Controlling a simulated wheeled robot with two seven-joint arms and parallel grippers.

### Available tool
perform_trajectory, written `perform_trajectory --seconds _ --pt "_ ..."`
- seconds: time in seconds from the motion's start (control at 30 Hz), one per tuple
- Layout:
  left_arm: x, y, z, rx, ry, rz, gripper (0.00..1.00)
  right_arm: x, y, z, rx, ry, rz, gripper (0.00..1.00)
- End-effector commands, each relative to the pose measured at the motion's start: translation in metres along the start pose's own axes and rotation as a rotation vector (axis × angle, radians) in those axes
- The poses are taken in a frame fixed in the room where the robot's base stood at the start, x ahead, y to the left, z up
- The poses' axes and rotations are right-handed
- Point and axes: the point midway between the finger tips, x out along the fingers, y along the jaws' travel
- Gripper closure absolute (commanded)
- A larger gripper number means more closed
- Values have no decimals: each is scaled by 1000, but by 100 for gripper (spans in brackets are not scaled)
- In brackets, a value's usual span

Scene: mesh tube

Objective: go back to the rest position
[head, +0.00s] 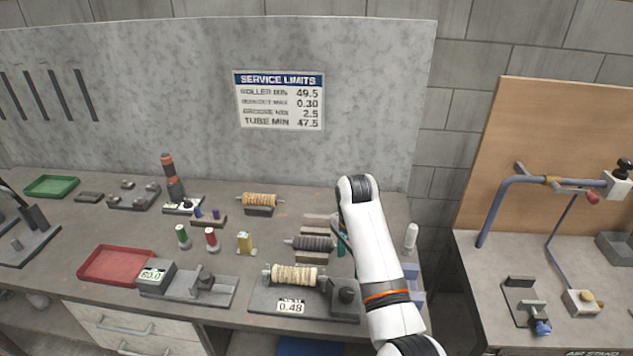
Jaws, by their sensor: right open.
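My right arm reaches up from the bottom right over the bench (90,225), and its wrist bends down at the top. My right gripper (341,240) is mostly hidden behind the forearm. It is open, just right of a dark roller (308,243) lying across a brown block rack (320,221). Whether it touches the roller I cannot tell. My left gripper is not in view.
In front, a cream roller (293,274) sits on a gauge reading 0.48 (291,307). An orange-tan roller (259,200) lies behind. A red tray (113,264) and small bottles stand left. A white bottle (411,237) stands right of my arm. A second table (478,270) stands right.

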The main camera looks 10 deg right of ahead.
Motion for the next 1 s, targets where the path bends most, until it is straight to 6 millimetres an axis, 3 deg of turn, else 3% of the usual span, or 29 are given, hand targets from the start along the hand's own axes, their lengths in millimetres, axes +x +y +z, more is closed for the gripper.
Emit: perform_trajectory --seconds 0.13,0.23,0.4,0.5,0.7,1.0 --pt "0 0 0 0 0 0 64 14 -12 2 -38 -7 5 41" --pt "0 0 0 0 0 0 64 41 -39 4 -136 -25 24 41" --pt "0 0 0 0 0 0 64 88 -117 1 -432 -93 70 41" --pt "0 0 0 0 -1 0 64 102 -167 -8 -633 -138 93 41" --pt "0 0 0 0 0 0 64 101 -237 -31 -948 -200 126 41" --pt "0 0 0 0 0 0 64 82 -295 -57 -1232 -249 161 41"
